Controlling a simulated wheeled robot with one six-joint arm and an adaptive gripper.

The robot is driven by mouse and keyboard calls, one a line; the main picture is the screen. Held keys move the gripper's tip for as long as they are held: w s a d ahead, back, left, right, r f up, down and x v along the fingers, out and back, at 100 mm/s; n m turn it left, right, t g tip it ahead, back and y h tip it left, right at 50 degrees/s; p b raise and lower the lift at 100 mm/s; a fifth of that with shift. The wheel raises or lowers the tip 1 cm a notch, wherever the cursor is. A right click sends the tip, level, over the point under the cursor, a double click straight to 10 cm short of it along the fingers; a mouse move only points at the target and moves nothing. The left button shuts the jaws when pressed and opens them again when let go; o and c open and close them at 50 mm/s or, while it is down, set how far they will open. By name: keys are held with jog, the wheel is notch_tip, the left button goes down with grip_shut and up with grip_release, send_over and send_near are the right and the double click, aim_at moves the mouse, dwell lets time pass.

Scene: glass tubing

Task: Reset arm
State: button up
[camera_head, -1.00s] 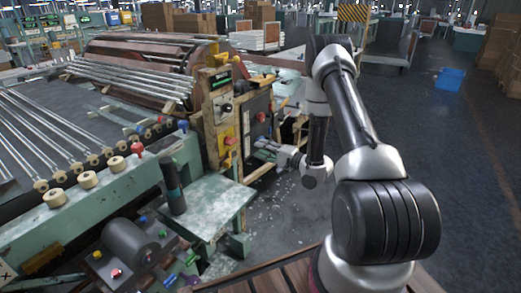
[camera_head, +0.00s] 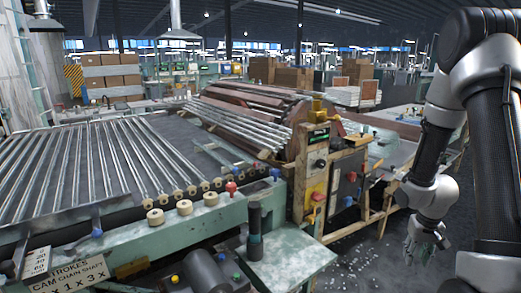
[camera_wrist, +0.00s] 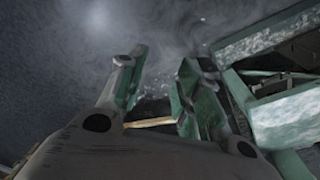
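My gripper (camera_head: 425,247) hangs at the right of the head view, pointing down over the dark floor. It is right of the machine's control panel (camera_head: 345,185) and apart from it. In the wrist view my gripper's two green-tipped fingers (camera_wrist: 160,88) stand apart with a clear gap. Nothing is held between them. My arm comes down from the top right in the head view, its links bent.
A green machine bed with glass tubes (camera_head: 90,165) fills the left. A green side table (camera_head: 290,262) stands in front, and its edge seems to show in the wrist view (camera_wrist: 285,120). Debris (camera_head: 350,258) lies on the floor. Open floor is below my gripper.

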jog(key=s+a+r+t, duration=0.1)
jog(key=s+a+r, duration=0.3)
jog(key=r, duration=0.6)
jog(key=s+a+r+n+t, duration=0.1)
jog(key=s+a+r, duration=0.3)
jog(key=s+r, duration=0.4)
jog(key=s+a+r+n+t, duration=0.1)
jog(key=s+a+r, duration=0.3)
jog(key=r, duration=0.9)
jog(key=shift+s+r+t+y, duration=0.3)
jog(key=shift+s+r+y, duration=0.1)
jog(key=shift+s, duration=0.75)
